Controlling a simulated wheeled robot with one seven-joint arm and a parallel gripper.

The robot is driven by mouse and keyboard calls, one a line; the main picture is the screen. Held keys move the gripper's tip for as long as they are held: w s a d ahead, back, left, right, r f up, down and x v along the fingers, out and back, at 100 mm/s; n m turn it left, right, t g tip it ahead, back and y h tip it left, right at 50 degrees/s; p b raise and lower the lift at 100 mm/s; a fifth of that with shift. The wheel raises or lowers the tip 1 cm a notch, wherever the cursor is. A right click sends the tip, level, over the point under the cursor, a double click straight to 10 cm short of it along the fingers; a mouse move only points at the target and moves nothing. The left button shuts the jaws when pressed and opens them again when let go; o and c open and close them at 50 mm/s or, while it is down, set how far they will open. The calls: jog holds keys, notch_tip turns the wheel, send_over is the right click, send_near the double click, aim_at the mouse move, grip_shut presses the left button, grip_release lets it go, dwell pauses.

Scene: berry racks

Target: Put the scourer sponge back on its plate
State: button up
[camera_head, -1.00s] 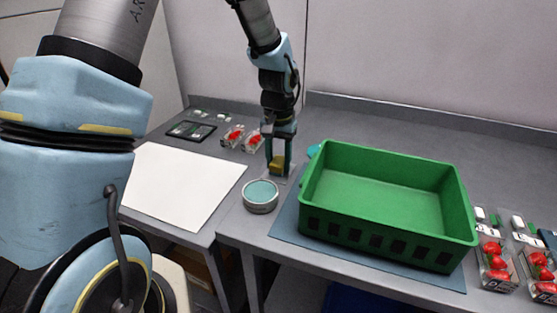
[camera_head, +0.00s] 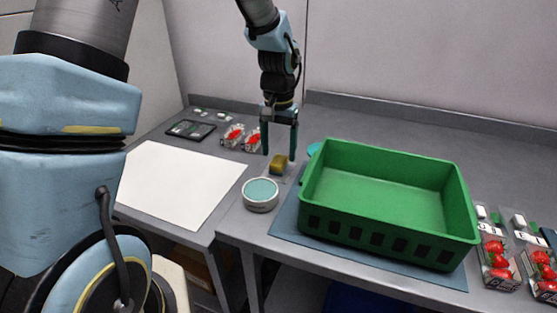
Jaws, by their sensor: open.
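The scourer sponge (camera_head: 278,164), a small yellow-brown block, rests between the round tin and the green crate. A pale grey flat patch (camera_head: 291,174), perhaps its plate, shows beside and under it; I cannot tell how squarely the sponge sits on it. My gripper (camera_head: 279,156) is open and empty. Its two dark teal fingers point down, spread to either side of the sponge, with the palm well above it.
A round tin (camera_head: 260,207) with a teal top stands just in front of the sponge. A large green crate (camera_head: 390,236) on a blue-grey mat (camera_head: 284,222) is close at right. Strawberry packs (camera_head: 234,136) lie behind at left. A white sheet (camera_head: 182,185) lies clear at left.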

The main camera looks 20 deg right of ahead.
aim_at(279, 161)
notch_tip(279, 161, up, 9)
jog(key=b, duration=0.1)
jog(key=s+a+f+n, duration=0.1)
jog(key=a+n, duration=0.1)
jog(key=a, duration=0.8)
jog(key=s+a+f+n+t, duration=0.1)
jog(key=a+f+n, duration=0.1)
jog(key=a, duration=0.8)
jog(key=s+a+f+n, duration=0.1)
jog(key=a+f+n, duration=0.1)
jog(key=a, duration=0.8)
jog(key=shift+s+n+t, duration=0.3)
jog(key=shift+s+n, duration=0.1)
jog(key=shift+n, duration=0.3)
